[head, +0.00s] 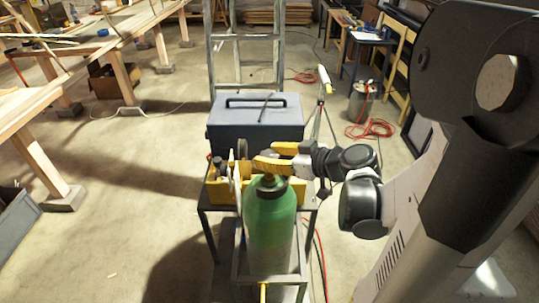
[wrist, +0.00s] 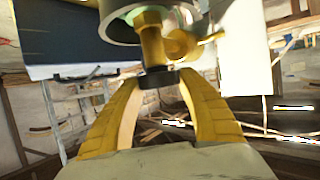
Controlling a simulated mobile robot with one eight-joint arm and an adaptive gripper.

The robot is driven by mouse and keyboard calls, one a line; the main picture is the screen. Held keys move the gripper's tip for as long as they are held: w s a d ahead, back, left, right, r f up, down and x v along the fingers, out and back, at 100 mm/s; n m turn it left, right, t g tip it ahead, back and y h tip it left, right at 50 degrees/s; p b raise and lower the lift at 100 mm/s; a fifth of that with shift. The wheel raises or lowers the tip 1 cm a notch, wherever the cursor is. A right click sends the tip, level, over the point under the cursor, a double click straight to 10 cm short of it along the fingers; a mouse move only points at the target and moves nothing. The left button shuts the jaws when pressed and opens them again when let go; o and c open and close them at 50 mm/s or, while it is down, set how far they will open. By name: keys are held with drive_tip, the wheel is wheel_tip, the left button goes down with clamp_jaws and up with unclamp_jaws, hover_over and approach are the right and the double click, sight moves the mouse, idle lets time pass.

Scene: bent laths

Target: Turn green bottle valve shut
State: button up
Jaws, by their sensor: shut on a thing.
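The green bottle (head: 270,217) stands upright on a low metal cart, with a dark collar at its neck. My gripper (head: 256,165) reaches in from the right, its yellow fingers just above and behind the bottle top. In the wrist view my gripper (wrist: 160,82) has its yellow fingers closed in on a small black valve knob (wrist: 157,79). The knob sits at the end of a brass valve body (wrist: 152,40), with a brass side fitting beside it. In the head view the fingers and bottle top hide most of the valve.
A grey box with a handle (head: 256,117) stands behind the bottle on the cart (head: 208,206). A ladder (head: 245,45) rises behind it. Wooden benches (head: 85,50) are at left. Red hoses (head: 370,128) lie on the floor at right. Floor left of the cart is clear.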

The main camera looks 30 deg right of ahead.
drive_tip(key=shift+m+h, duration=0.5)
drive_tip(key=shift+h, duration=0.1)
drive_tip(key=o, duration=1.2)
drive_tip(key=v, duration=0.7)
drive_tip(key=shift+s+a, duration=0.15)
drive_tip(key=shift+s, duration=0.1)
